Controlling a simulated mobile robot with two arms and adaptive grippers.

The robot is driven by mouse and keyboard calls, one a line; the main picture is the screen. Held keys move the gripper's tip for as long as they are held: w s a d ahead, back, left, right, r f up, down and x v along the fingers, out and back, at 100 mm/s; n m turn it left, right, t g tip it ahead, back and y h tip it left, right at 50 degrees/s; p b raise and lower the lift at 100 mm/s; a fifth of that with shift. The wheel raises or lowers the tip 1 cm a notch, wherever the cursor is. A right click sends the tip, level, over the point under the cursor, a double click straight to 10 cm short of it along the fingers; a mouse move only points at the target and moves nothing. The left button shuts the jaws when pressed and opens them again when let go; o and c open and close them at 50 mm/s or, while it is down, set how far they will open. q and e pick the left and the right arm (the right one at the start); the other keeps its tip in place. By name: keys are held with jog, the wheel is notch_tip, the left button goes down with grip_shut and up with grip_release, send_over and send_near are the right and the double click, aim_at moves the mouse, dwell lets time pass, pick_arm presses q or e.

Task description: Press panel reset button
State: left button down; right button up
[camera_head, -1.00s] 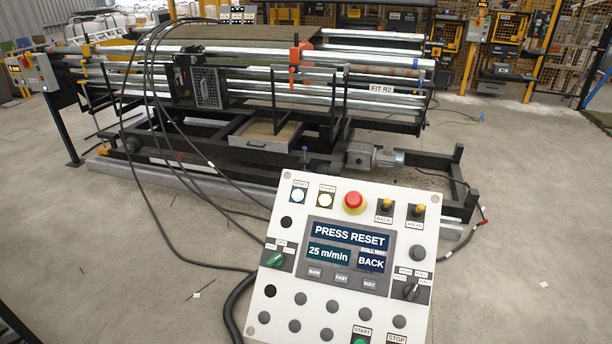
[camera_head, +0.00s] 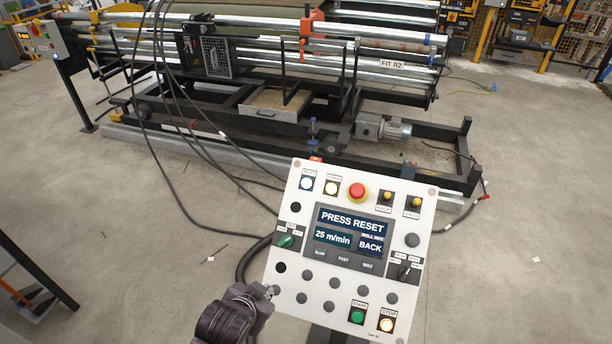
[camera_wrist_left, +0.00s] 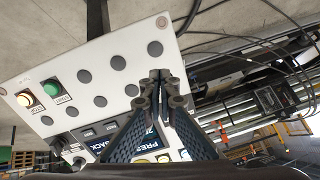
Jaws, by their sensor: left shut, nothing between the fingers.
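The white control panel (camera_head: 296,240) stands tilted in front of me. Its screen (camera_head: 352,234) reads PRESS RESET, 25 m/min and BACK. The lit white button at its upper left, which appears to be the reset button (camera_head: 306,183), sits left of a second lit button (camera_head: 331,188) and the red emergency stop (camera_head: 357,191). My left gripper (camera_head: 271,291) is shut and empty at the panel's lower left edge, below the reset button and apart from it. In the left wrist view the shut fingers (camera_wrist_left: 160,80) cover part of the upside-down panel. My right gripper is out of view.
The panel also holds a green selector (camera_head: 286,241), a green start button (camera_head: 356,316), a lit stop button (camera_head: 386,325) and several dark buttons. Black cables hang behind it. A roller machine (camera_head: 440,172) stands farther back, with open floor around it.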

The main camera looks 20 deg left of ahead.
aim_at(302, 183)
pick_arm(q)
jog(key=w+d+r+m+t+p, duration=0.1)
jog(key=w+r+m+t, duration=0.3)
jog(key=w+r+t, duration=0.5)
jog(key=w+r, duration=1.1)
jog(key=shift+w+d+m, duration=0.25)
jog(key=shift+d+m, duration=0.05)
jog(key=shift+d, duration=0.1)
jog(key=w+f+b, duration=0.1)
jog(key=f+b, duration=0.1)
jog(key=w+f+b, duration=0.1)
jog(key=w+b, duration=0.1)
jog(key=w+f+b, duration=0.1)
jog(key=f+b, duration=0.1)
jog(key=b, duration=0.1)
jog(key=shift+w+f, duration=0.25)
jog(key=shift+f, duration=0.1)
jog(key=shift+w+d+f+b, duration=0.1)
jog(key=shift+w+f+b, duration=0.35)
jog(key=shift+w, duration=0.1)
